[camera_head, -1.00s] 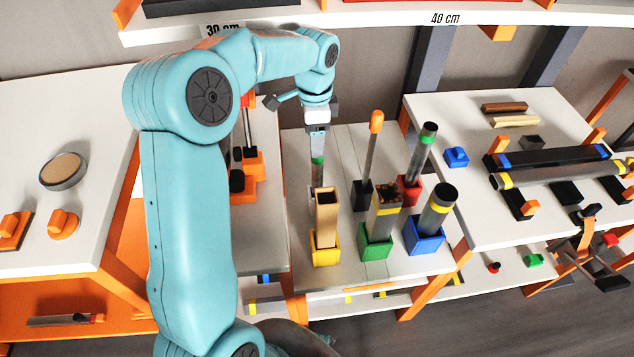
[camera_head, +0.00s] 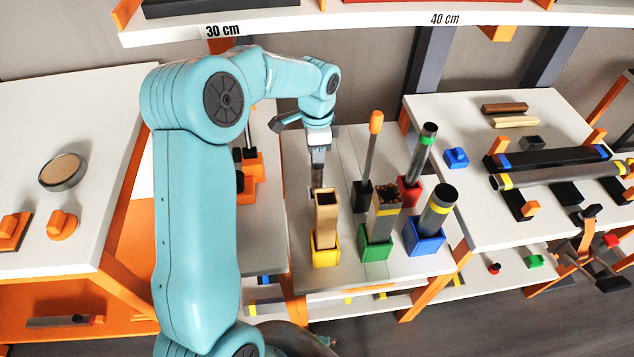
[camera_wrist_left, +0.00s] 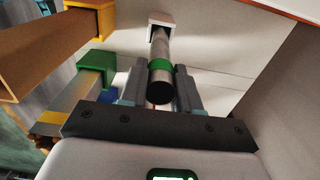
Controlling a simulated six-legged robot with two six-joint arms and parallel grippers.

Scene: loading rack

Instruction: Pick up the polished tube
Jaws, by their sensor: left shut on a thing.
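The polished tube (camera_wrist_left: 160,48) is a shiny metal cylinder with a green band and a dark open end. In the left wrist view it stands in a white square holder (camera_wrist_left: 174,20). My left gripper (camera_wrist_left: 160,88) has its two fingers on either side of the tube near the green band and is shut on it. In the head view my left gripper (camera_head: 317,178) points down behind the yellow holder (camera_head: 326,250), and most of the tube is hidden there. My right gripper is not in view.
Beside the tube stand a tan square tube (camera_head: 326,215) in the yellow holder, a square metal tube in a green holder (camera_head: 375,245), a round tube in a blue holder (camera_head: 424,237), a green-banded tube in a red holder (camera_head: 409,192) and an orange-tipped rod (camera_head: 375,125).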

